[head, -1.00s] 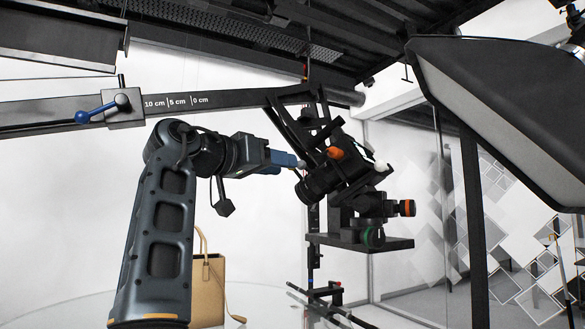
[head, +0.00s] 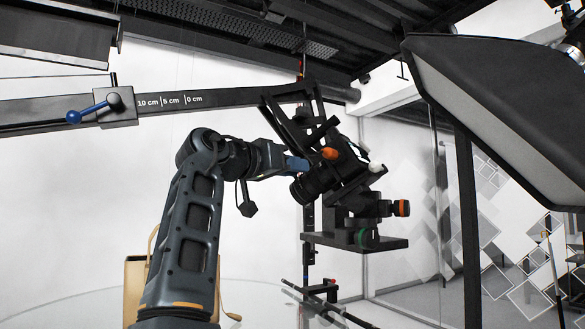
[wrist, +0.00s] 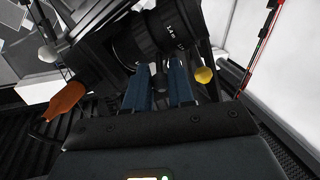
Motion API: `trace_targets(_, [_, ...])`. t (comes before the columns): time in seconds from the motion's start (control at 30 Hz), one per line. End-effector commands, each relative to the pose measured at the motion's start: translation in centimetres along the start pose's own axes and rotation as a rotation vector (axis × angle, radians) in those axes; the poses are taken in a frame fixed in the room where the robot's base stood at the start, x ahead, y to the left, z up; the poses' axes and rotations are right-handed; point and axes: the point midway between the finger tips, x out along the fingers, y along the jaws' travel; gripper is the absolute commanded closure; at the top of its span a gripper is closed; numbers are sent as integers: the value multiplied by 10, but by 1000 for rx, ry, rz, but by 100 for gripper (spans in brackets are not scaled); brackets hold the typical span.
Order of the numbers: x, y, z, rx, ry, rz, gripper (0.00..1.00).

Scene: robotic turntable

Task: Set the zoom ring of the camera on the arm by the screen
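The black camera (head: 343,165) hangs tilted on its bracket at the end of the long arm, its lens (head: 316,184) pointing down-left. In the wrist view the lens (wrist: 150,38) with its ribbed rings and white markings fills the upper middle. My gripper (head: 301,164) is at the lens's upper left side in the head view. In the wrist view its two blue fingers (wrist: 160,72) stand apart, with a small dark knob between them, tips against the lens's lower edge in the picture. I cannot tell whether they touch it. The screen is not clearly identifiable.
An orange lever (wrist: 65,101) and a yellow knob (wrist: 203,75) flank the fingers. A large softbox (head: 500,120) fills the right. The scaled boom (head: 225,99) with a blue-handled clamp (head: 88,112) runs above my arm.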

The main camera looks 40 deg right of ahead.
Motion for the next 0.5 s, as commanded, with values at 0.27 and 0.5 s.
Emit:
trace_targets(0.27, [0,0,0,-1,0,-1,100])
trace_targets(0.5, [0,-1,0,-1,1,-1,100])
